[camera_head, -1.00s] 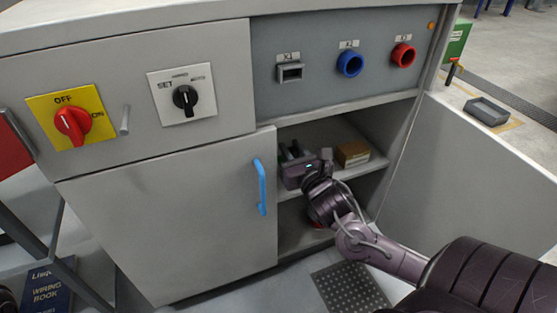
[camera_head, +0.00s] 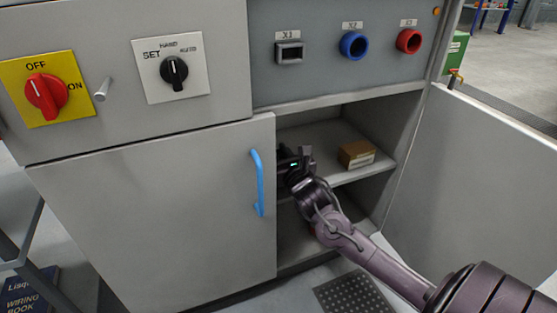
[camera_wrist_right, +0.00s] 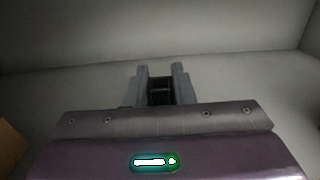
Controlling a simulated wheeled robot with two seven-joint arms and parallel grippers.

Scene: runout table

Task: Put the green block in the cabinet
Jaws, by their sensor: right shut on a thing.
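The grey cabinet has its left door (camera_head: 160,215) with a blue handle (camera_head: 257,183) across the left of its opening. Its inner shelf (camera_head: 328,143) shows. My right gripper (camera_head: 293,153) is inside the opening at shelf level, just right of the door's edge, and partly hidden by it. In the right wrist view the gripper (camera_wrist_right: 159,76) is shut on a small dark block (camera_wrist_right: 160,91); its colour is too dark to tell. No plainly green block shows in or near the gripper. My left gripper is not in view.
A brown box (camera_head: 357,155) stands on the shelf to the right of the gripper, with bare shelf between. Knobs and sockets sit on the cabinet front above. A dark perforated mat (camera_head: 352,296) lies on the floor.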

